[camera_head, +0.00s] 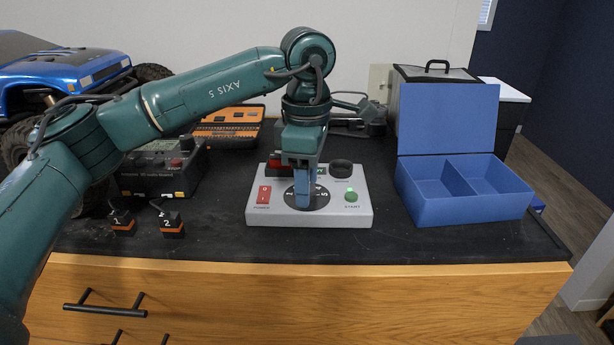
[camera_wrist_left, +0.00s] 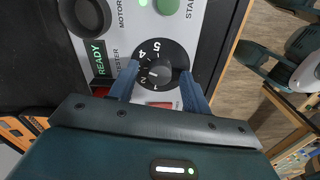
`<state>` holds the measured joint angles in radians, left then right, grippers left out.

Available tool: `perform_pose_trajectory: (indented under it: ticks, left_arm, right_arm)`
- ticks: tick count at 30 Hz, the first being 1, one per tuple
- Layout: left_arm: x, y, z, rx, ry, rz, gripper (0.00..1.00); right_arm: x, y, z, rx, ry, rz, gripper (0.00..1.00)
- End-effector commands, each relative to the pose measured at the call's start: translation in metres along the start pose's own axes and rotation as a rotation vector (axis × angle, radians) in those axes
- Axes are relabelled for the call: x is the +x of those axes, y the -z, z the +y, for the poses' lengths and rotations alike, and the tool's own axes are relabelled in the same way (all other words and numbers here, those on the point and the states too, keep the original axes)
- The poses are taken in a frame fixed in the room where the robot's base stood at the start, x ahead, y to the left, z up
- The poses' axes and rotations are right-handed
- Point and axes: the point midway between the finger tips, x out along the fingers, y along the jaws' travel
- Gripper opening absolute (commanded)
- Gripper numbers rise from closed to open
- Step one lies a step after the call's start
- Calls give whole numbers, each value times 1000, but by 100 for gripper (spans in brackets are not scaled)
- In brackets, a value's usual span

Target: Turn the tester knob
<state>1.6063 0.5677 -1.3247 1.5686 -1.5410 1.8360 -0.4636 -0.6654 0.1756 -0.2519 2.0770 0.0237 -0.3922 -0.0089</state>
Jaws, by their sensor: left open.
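The grey tester (camera_head: 310,215) lies on the black worktop. Its round black dial with numbers around a central knob shows in the left wrist view (camera_wrist_left: 160,72). My left gripper (camera_head: 302,196) points down over the dial, and its blue fingers hide much of it in the head view. In the left wrist view, the open fingers (camera_wrist_left: 160,84) are on either side of the knob; I cannot tell whether they touch it. A green READY display (camera_wrist_left: 97,58) is lit. The tester also has a red switch (camera_head: 264,194) and a green START button (camera_head: 351,195).
An open blue two-part box (camera_head: 462,211) stands right of the tester. A dark control box (camera_head: 160,170), two small blocks marked 1 (camera_head: 121,221) and 2 (camera_head: 171,223), and a blue truck (camera_head: 75,68) are on the left. The worktop in front of the tester is clear.

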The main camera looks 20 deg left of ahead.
Motion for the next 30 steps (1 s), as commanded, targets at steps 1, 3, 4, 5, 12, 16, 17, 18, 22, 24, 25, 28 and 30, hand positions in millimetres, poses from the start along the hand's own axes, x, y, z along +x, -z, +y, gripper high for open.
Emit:
perform_pose_trajectory:
  ticks: [1,3,4,5,12,16,17,18,22,24,25,28,30]
  left_arm:
    - [0,0,0,0,0,0,48]
    - [0,0,0,0,0,0,48]
    - [0,0,0,0,0,0,48]
    - [0,0,0,0,0,0,48]
    - [0,0,0,0,0,0,30]
    - [0,0,0,0,0,0,20]
    - [0,0,0,0,0,0,17]
    - [0,0,0,0,0,0,14]
    - [0,0,0,1,0,0,4]
    - [0,0,0,6,0,0,3]
    - [0,0,0,15,0,-1,3]
    - [2,-1,0,86,0,-1,3]
    - [2,-1,0,161,0,-2,3]
  right_arm:
    - [0,-1,0,1,-1,-2,36]
    - [1,-1,0,3,-1,-1,36]
    - [1,-1,0,4,-1,-1,36]
    - [1,0,0,5,-2,-1,36]
    - [0,1,0,6,-2,3,36]
    - [0,2,0,6,-2,5,36]
    - [0,3,0,6,-2,6,36]
    - [0,3,0,6,-2,6,36]
    - [0,3,0,6,-2,7,36]
    - [0,3,0,6,-2,7,36]
    - [0,3,0,6,-2,8,36]
    - [2,0,0,6,-2,10,36]
    - [3,0,-1,5,0,14,36]
